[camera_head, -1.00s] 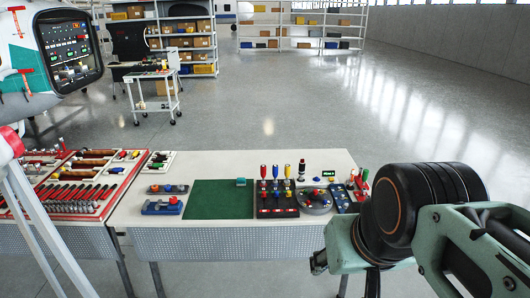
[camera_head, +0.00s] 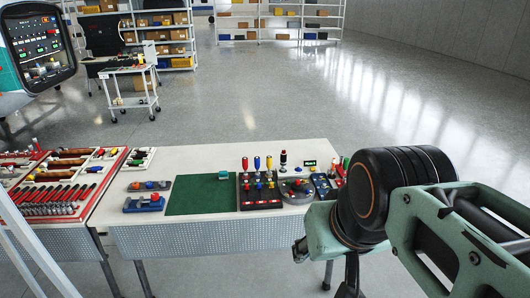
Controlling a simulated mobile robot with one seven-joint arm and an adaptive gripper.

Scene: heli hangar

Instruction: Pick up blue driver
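The blue driver (camera_head: 269,162) stands upright with its handle on top. Nothing touches the blue handle. My arm fills the lower right of the view, apart from the drivers and to their right. I cannot make out my gripper's fingertips in this view.
A green mat (camera_head: 199,196) lies left of the rack. A grey round fixture (camera_head: 297,189) and a black-and-red post (camera_head: 283,160) stand to the right. A red tool tray (camera_head: 60,190) is on the left. Open floor lies behind the workbench (camera_head: 215,157).

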